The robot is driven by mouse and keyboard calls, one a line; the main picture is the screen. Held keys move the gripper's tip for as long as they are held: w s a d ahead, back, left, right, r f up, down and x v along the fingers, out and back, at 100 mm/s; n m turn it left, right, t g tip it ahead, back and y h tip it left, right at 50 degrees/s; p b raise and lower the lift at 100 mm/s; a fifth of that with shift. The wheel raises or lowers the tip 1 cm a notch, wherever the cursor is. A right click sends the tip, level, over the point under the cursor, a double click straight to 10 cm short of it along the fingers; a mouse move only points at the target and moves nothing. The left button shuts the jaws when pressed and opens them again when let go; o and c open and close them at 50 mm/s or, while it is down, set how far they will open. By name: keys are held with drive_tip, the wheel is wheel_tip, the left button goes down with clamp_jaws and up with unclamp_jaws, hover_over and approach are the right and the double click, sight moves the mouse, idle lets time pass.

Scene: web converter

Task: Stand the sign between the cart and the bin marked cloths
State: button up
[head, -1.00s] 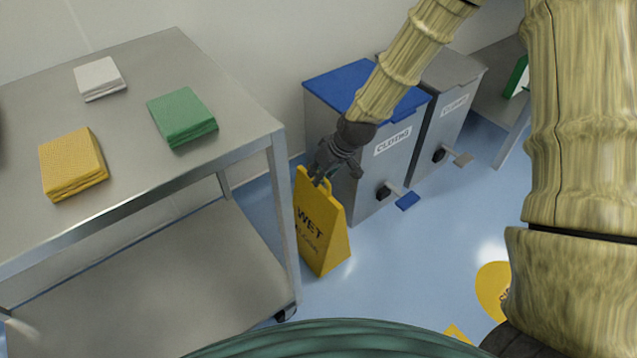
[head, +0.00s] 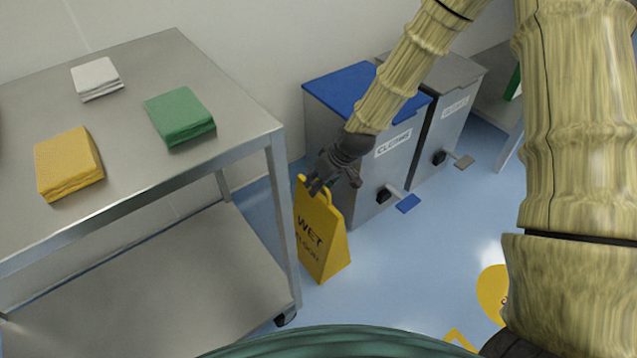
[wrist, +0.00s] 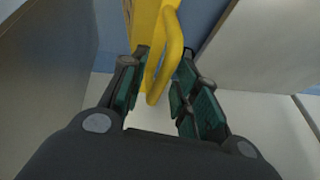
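The yellow wet-floor sign (head: 321,243) stands upright on the blue floor, in the gap between the cart's right leg and the blue-lidded bin (head: 361,205). That bin's label appears to read cloths, though it is blurred. The steel cart (head: 235,108) is at the left. My gripper (head: 332,184) is at the top of the sign, by its handle. In the wrist view the fingers (wrist: 162,82) are spread apart, with the sign's yellow loop handle (wrist: 168,62) between them. Whether a finger touches the handle is unclear.
Yellow (head: 69,163), green (head: 180,115) and white (head: 97,77) folded cloths lie on the cart top. A grey-lidded bin (head: 440,130) stands right of the blue-lidded one. Yellow floor markings (head: 492,290) show at lower right. Open floor lies in front of the bins.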

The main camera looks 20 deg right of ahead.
drive_tip(key=shift+r, duration=0.4)
drive_tip(key=p+v, duration=0.4)
drive_tip(key=v, duration=0.7)
drive_tip(key=m+g, duration=0.1)
hover_over(339, 217)
drive_tip(key=shift+h, duration=0.4)
wheel_tip(339, 217, down, 8)
drive_tip(key=shift+s+f, duration=0.1)
drive_tip(key=shift+f, duration=0.1)
drive_tip(key=s+f+m+g+h, duration=0.1)
drive_tip(key=s+f, duration=0.8)
drive_tip(key=s, duration=0.4)
drive_tip(key=s+f+m+g+h, duration=0.1)
drive_tip(key=s+f+m, duration=0.1)
drive_tip(key=s+f, duration=0.7)
drive_tip(key=s, duration=0.5)
drive_tip(key=shift+d+g+h, duration=0.25)
drive_tip(key=shift+g+h, duration=0.05)
drive_tip(key=shift+h, duration=0.1)
drive_tip(key=shift+s+r, duration=0.1)
wheel_tip(339, 217, up, 31)
drive_tip(key=p, duration=3.1)
